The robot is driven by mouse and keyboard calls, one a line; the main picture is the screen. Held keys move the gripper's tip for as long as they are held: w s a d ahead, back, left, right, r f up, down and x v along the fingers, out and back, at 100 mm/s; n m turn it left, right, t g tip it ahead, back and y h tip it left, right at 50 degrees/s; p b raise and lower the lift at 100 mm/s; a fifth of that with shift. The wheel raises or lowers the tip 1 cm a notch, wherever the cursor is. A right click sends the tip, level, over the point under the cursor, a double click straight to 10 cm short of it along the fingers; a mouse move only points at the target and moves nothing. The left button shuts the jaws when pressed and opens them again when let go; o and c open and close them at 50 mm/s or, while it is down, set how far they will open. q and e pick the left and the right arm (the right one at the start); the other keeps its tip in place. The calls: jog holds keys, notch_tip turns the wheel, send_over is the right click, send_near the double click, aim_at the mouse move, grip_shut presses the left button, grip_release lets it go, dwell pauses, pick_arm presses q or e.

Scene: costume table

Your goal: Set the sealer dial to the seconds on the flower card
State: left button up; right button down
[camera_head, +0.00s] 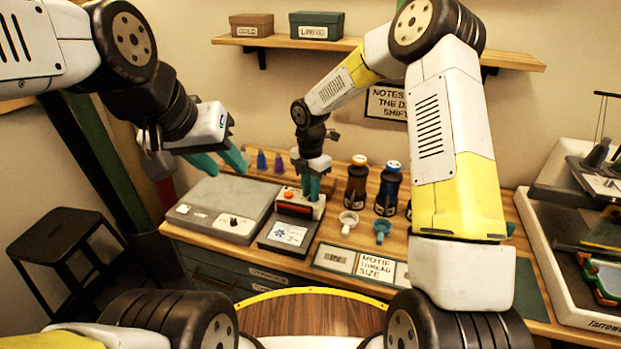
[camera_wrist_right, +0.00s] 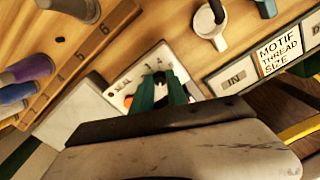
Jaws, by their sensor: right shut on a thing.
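The sealer (camera_head: 297,210) is a small dark unit with a white top panel and an orange button. My right gripper (camera_head: 313,188) points down onto its top, fingers shut on the dial (camera_wrist_right: 160,77). The wrist view shows small numbers around the dial on the white panel (camera_wrist_right: 138,72); I cannot tell which the pointer meets. The fingers hide most of the dial. A white card with a blue flower (camera_head: 289,235) lies at the sealer's front; its small print is unreadable. My left gripper (camera_head: 222,161) is open and empty above the grey machine at left.
A flat grey machine (camera_head: 222,201) with a knob stands left of the sealer. Coloured cones (camera_head: 262,160) stand behind.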

jog(key=m, duration=2)
jog(key=shift+m, duration=0.3)
jog(key=m, duration=0.5)
jog(key=shift+m, duration=0.3)
jog(key=c, duration=1.3)
grip_release()
